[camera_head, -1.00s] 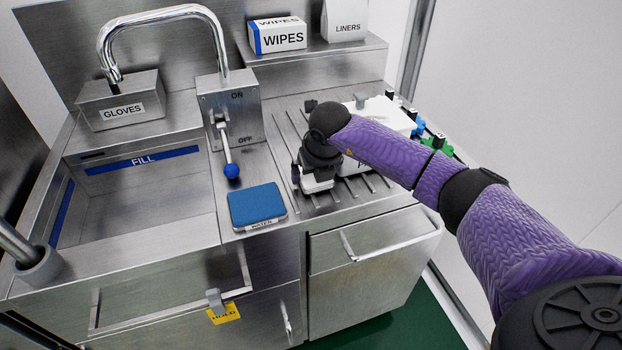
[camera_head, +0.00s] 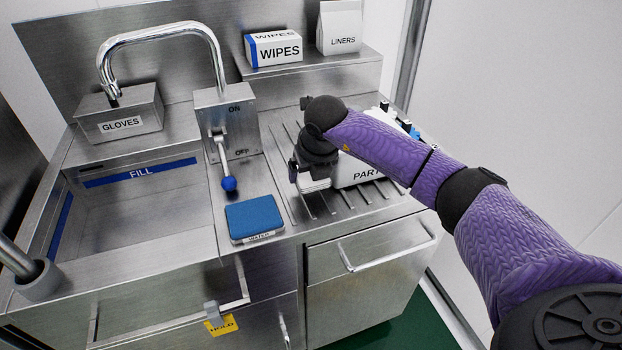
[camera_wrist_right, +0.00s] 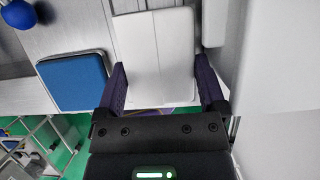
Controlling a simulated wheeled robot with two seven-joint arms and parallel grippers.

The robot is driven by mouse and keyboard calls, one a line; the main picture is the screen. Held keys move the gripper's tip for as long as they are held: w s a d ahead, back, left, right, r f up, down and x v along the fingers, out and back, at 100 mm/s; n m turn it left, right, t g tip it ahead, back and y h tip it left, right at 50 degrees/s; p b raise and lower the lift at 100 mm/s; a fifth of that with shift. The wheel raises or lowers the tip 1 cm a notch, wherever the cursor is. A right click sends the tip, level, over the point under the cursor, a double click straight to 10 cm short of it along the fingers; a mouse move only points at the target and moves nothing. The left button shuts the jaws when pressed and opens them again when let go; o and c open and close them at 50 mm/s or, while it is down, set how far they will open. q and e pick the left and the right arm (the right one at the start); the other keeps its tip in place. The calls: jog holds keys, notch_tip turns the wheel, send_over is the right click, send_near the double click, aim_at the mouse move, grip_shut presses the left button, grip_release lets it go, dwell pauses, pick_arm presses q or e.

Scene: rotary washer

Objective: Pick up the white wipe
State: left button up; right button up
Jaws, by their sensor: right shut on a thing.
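The white wipe (camera_wrist_right: 155,50) is a flat, pale folded pad with a crease line. In the right wrist view it lies between the two purple fingers of my right gripper (camera_wrist_right: 161,82), which are shut on its side edges. In the head view the gripper (camera_head: 310,178) points down over the ribbed drainboard, and only a strip of the wipe (camera_head: 316,186) shows below it. I cannot tell how far the wipe is above the ribs. My left gripper is not in view.
A blue pad (camera_head: 254,217) lies left of the gripper, near the blue-knobbed lever (camera_head: 228,183). A white bin lettered PART (camera_head: 358,174) stands close on the right, partly behind my arm. The WIPES box (camera_head: 274,49) and LINERS bag (camera_head: 340,28) are on the back shelf.

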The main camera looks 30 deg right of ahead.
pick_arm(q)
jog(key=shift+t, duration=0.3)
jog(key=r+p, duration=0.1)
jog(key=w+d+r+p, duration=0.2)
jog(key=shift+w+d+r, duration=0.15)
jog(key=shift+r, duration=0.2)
pick_arm(e)
notch_tip(320, 180, up, 15)
jog(key=shift+f, duration=0.2)
